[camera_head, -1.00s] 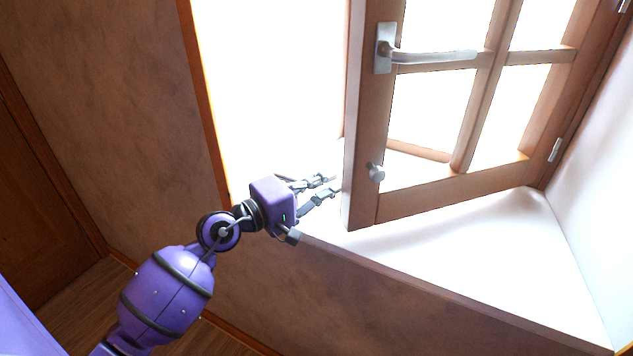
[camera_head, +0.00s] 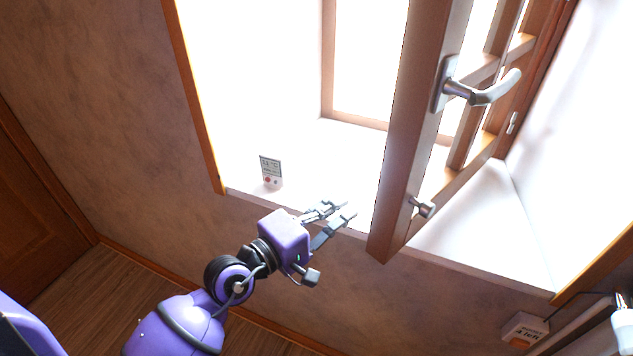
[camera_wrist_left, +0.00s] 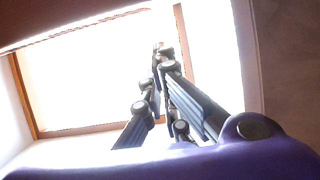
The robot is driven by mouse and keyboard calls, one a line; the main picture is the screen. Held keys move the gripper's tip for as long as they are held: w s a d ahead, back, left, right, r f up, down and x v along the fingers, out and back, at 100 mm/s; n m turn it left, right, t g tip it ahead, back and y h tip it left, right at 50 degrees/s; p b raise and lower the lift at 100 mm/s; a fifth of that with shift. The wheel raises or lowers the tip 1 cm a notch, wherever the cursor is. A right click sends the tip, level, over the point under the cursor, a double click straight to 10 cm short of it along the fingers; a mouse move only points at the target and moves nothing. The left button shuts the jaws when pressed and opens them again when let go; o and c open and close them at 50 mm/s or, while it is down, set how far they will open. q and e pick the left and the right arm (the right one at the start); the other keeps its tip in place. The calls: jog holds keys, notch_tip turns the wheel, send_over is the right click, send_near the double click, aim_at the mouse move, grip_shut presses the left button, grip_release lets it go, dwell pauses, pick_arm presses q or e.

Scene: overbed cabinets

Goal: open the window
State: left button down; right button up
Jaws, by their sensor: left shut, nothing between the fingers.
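The window sash (camera_head: 406,140) is a brown wooden frame with glass panes. It stands swung open into the room, hinged on the right, with its free edge towards me. A silver lever handle (camera_head: 480,90) and a small round knob (camera_head: 423,207) sit on its face. My left gripper (camera_head: 340,208) is just left of the sash's free edge, over the front of the sill, apart from the sash and empty. In the left wrist view its fingers (camera_wrist_left: 160,75) are close together against the bright window opening. My right gripper does not show.
A wooden frame edge (camera_head: 195,100) borders the opening on the left. A small labelled box (camera_head: 524,330) is at lower right. A plain wall lies below the sill.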

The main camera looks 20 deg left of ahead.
pick_arm(q)
jog(key=shift+s+d, duration=0.6)
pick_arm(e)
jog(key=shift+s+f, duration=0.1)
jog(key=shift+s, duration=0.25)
pick_arm(q)
jog(key=v, duration=1.2)
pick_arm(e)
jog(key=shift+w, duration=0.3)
pick_arm(q)
jog(key=shift+r, duration=0.1)
